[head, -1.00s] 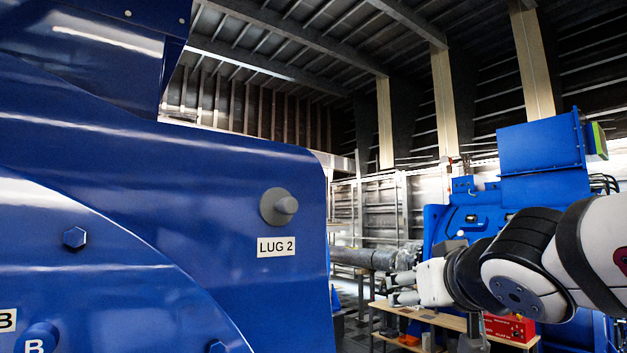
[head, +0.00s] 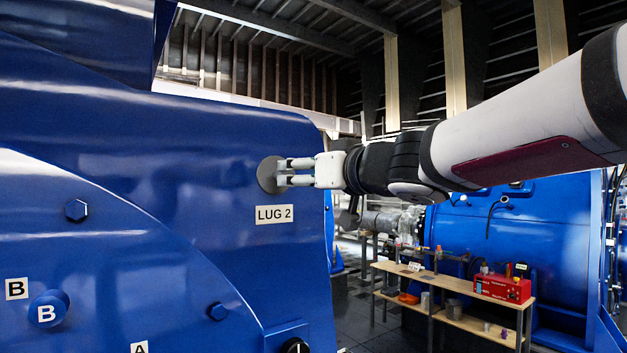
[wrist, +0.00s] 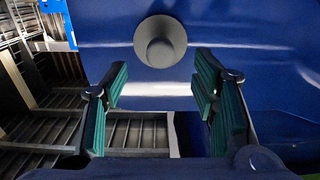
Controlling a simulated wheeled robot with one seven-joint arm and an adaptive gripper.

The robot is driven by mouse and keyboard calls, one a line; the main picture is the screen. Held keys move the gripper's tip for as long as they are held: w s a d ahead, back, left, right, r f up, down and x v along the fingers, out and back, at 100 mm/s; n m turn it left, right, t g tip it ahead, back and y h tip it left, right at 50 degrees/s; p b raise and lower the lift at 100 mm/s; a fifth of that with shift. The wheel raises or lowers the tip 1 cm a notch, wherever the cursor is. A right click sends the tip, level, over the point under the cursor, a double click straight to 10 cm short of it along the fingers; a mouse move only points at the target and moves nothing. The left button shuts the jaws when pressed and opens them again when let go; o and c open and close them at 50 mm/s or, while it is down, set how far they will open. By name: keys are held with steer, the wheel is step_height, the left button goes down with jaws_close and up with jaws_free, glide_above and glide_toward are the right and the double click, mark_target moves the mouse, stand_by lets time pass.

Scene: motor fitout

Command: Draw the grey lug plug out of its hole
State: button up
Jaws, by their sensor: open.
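In the wrist view the whole plug (wrist: 160,41) shows at top centre. My gripper (wrist: 160,82) is open and empty there, its green-padded fingers to the left and right. The plug appears centred between them but higher in the picture. I see no finger contact with the knob.
A wooden bench (head: 455,281) with a red box (head: 503,288) stands beyond, at right. The housing face around the plug is clear.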

mark_target(288, 174)
steer(key=x, duration=0.5)
steer(key=shift+w+a, duration=0.15)
steer(key=shift+a, duration=0.05)
steer(key=shift+x, duration=1.25)
jaws_close()
steer(key=shift+d, duration=0.1)
steer(key=p+v, duration=0.3)
steer(key=v, duration=0.7)
steer(key=shift+p, duration=0.4)
stand_by(0.4)
